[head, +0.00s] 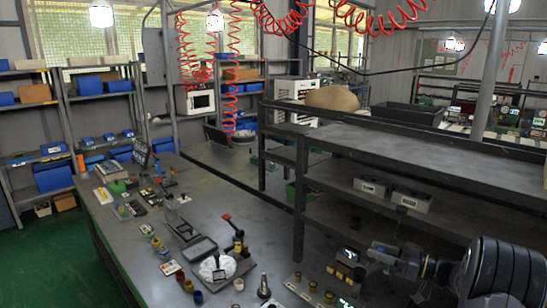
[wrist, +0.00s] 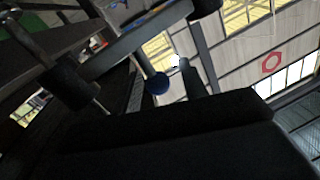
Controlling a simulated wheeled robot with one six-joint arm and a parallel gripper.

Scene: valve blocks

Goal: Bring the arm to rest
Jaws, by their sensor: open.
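My arm (head: 490,272) reaches in from the lower right of the head view, above the right part of the grey workbench (head: 215,205). Its grey end, with my gripper (head: 388,258), points left, near the small blocks on the bench. The jaws are open and I see nothing held between them. In the wrist view, large dark shapes fill the bottom and left. That view is tilted and looks toward windows and wall panels, with a small blue ball in the middle.
A block with brass fittings (head: 318,293) lies at the front. A dark shelf rack (head: 420,160) rises behind my arm, with two grey boxes on its lower shelf. Small parts crowd the bench's left side.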

